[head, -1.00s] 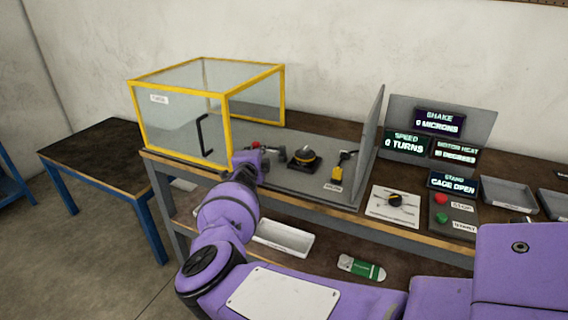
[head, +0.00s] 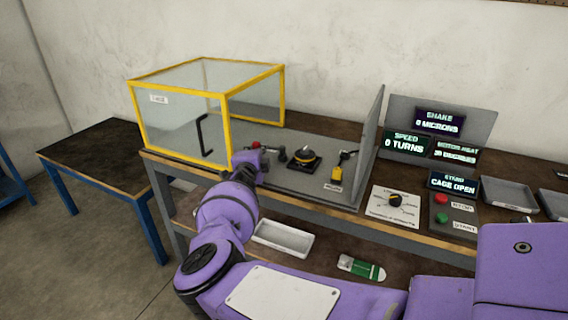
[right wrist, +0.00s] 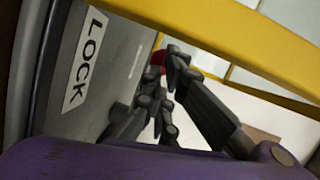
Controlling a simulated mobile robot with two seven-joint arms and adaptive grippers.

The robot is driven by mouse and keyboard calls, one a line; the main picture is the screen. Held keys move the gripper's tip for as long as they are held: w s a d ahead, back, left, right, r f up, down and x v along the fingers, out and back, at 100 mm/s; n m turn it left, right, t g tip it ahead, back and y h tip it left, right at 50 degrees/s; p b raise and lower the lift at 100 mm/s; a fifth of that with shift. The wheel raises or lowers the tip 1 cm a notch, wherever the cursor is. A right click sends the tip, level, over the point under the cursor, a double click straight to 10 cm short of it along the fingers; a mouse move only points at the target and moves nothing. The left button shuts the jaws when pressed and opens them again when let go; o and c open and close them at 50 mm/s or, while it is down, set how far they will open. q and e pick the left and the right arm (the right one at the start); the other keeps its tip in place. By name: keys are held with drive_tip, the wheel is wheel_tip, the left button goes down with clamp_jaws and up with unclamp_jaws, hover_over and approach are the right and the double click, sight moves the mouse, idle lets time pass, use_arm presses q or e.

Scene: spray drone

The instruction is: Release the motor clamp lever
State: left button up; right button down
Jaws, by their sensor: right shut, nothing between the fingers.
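The clamp lever's red knob (head: 255,145) stands on the grey bench plate, just right of the yellow-framed cage. In the right wrist view the red knob (right wrist: 158,61) is partly hidden behind my dark fingers. My right gripper (right wrist: 165,90) is shut with nothing between its fingers, close to the knob; I cannot tell whether they touch. In the head view my purple wrist hides most of this gripper. A white LOCK label (right wrist: 86,58) lies on the grey plate beside the fingers. The round black motor (head: 303,157) sits right of the lever. My left gripper is not in view.
The cage (head: 226,130) stands close on the left, its yellow bar crossing near my gripper. A grey upright panel (head: 371,148) bounds the plate on the right. A yellow-and-black plug (head: 338,171), a dial card (head: 394,206) and buttons (head: 441,200) lie beyond the motor.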

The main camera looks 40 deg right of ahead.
drive_tip(key=shift+s+a, duration=0.1)
idle(0.7)
drive_tip(key=v, duration=1.1)
drive_tip(key=shift+s+a, duration=0.2)
drive_tip(key=shift+s, duration=0.15)
